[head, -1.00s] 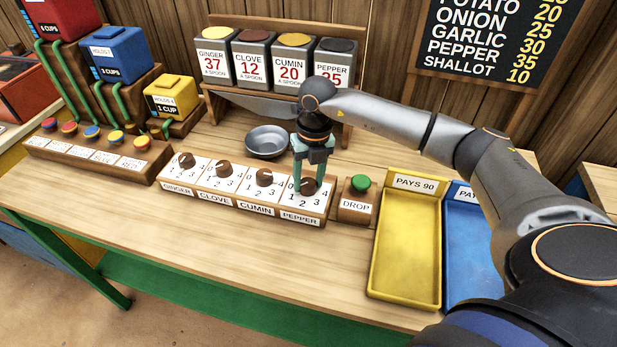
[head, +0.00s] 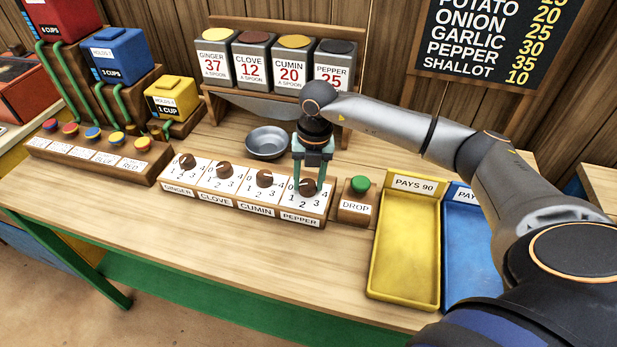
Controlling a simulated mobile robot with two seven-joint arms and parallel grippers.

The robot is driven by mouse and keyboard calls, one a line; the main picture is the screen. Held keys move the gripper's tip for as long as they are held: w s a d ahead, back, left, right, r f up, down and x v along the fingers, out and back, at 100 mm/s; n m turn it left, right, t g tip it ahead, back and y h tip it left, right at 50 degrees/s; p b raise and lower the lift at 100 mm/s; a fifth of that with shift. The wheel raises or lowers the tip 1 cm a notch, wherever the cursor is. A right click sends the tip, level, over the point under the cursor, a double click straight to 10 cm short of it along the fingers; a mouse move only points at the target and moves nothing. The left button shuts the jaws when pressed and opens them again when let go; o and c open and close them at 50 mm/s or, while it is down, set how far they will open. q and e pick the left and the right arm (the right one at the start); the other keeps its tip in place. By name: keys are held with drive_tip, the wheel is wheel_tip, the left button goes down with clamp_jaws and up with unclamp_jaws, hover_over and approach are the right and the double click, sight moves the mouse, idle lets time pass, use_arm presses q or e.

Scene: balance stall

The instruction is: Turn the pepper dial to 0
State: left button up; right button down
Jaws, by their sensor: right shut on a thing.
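The pepper dial (head: 308,187) is a round brown knob on a white plate with numbers around it, at the right end of the dial block (head: 245,208). My right gripper (head: 309,186) comes down from above and is shut on the pepper dial. Its green fingers hide part of the knob and some numbers, so I cannot tell where the pointer stands. The PEPPER label (head: 300,219) shows on the block's front. My left gripper is not in view.
Ginger (head: 187,160), clove (head: 225,170) and cumin (head: 264,178) dials stand left of the pepper dial. A green DROP button (head: 360,184) is close on the right. A metal bowl (head: 267,143) sits behind. Yellow (head: 404,245) and blue (head: 466,240) trays lie right. The front table is clear.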

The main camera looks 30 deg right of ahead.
sight(313, 186)
drive_tip(key=m+p, duration=0.1)
drive_tip(key=m, duration=0.4)
drive_tip(key=shift+m, duration=0.4)
idle(0.3)
drive_tip(key=shift+c, duration=1.6)
unclamp_jaws()
drive_tip(key=shift+r, duration=0.1)
wheel_tip(313, 186, up, 12)
drive_tip(key=s+b, duration=0.1)
drive_tip(key=shift+d+r, duration=0.2)
drive_tip(key=shift+f, duration=0.1)
